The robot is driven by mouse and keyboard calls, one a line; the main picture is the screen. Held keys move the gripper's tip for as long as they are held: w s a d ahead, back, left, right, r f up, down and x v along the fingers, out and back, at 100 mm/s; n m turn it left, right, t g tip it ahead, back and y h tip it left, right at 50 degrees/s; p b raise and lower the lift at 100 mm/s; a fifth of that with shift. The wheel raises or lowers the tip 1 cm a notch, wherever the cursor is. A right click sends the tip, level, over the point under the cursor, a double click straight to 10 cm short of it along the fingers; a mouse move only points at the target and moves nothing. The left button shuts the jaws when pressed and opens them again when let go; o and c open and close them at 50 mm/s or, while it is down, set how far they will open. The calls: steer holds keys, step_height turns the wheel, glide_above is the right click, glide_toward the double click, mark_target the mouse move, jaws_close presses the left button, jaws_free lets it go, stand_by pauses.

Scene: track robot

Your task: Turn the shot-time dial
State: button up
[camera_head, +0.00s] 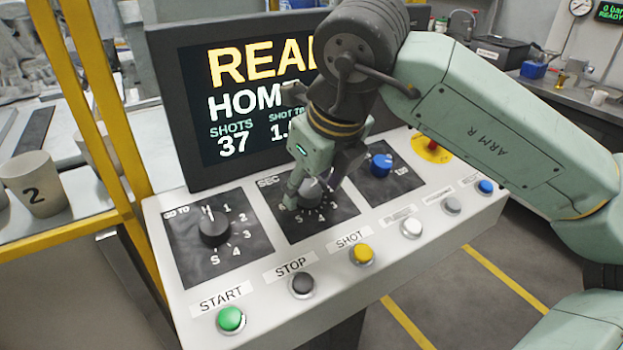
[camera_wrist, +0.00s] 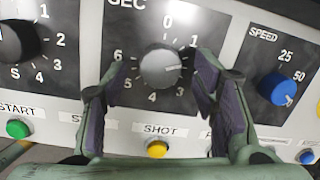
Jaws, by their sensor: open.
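The shot-time dial is the grey round knob (camera_head: 309,189) on the middle black plate marked SEC. It also shows in the wrist view (camera_wrist: 160,67), with a scale of numbers around it. Its pale pointer line faces right, near the 2. My gripper (camera_head: 317,194) is at this dial, pointing down at the panel. In the wrist view my gripper (camera_wrist: 161,85) is open, with one dark-padded finger on each side of the knob. Gaps show between the pads and the knob, so I see no contact. The right finger hides part of the scale.
A black GO TO dial (camera_head: 214,228) is to the left and a blue SPEED dial (camera_head: 381,163) to the right. Below are several buttons, including green START (camera_head: 231,319) and yellow SHOT (camera_head: 362,253). A screen (camera_head: 225,100) stands behind the panel, and a red emergency button (camera_head: 432,147) is at its far right.

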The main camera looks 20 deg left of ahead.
steer(key=shift+w+a+f, duration=0.1)
steer(key=shift+f, duration=0.25)
steer(key=shift+c, duration=0.5)
steer(key=c, duration=1.1)
